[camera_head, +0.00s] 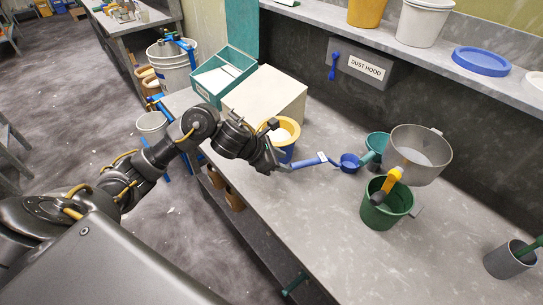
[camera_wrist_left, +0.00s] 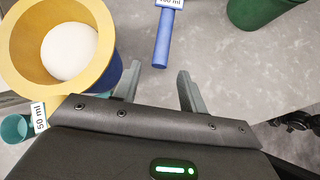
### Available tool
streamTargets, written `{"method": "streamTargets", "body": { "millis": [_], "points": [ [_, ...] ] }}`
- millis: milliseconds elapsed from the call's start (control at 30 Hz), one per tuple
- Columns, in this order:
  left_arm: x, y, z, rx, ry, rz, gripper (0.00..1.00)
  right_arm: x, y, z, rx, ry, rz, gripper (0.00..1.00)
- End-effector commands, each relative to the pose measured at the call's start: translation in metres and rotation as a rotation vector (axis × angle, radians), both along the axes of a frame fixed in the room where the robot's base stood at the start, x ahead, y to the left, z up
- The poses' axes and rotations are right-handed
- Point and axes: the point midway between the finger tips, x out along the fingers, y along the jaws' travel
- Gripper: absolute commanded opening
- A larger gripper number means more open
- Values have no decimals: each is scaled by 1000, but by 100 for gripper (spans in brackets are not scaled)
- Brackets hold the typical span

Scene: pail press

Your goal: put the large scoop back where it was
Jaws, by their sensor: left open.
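A blue scoop (camera_head: 349,163) with a long handle and a white label lies on the grey bench, its cup pointing right. In the left wrist view, its handle (camera_wrist_left: 162,40) shows at the top; its label ends in "ml" and is partly cut off. My left gripper (camera_head: 281,167) is open just short of the handle's end. In the wrist view its fingers (camera_wrist_left: 159,88) are apart with nothing between them, and the handle end lies ahead of them. A small teal scoop (camera_wrist_left: 15,128) with a "50 ml" label is at the left edge there. My right gripper is not in view.
A blue pail with a yellow rim (camera_head: 292,125) and white contents stands behind my gripper. A pale box (camera_head: 265,98) is beyond it. A green bucket (camera_head: 376,212), a metal pan (camera_head: 428,165) and a teal container (camera_head: 375,141) stand right. The front bench is clear.

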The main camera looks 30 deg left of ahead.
Motion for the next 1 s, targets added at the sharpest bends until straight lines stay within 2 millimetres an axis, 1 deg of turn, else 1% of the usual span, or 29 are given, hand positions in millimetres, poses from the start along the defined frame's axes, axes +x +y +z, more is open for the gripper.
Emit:
{"method": "streamTargets", "body": {
  "millis": [33, 100, 300, 500, 1000],
  "points": [
    [-5, 6, 8, 5, -6, -1, 42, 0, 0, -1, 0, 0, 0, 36],
    [-13, 12, 17, 4, -5, -1, 42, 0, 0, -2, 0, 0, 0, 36],
    [-28, 22, 35, 0, -2, 0, 42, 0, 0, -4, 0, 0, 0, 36],
    [-32, 25, 40, 0, 1, 1, 42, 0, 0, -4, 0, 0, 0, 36],
    [-32, 25, 40, -1, 0, 1, 42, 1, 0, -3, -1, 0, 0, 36]
  ]
}}
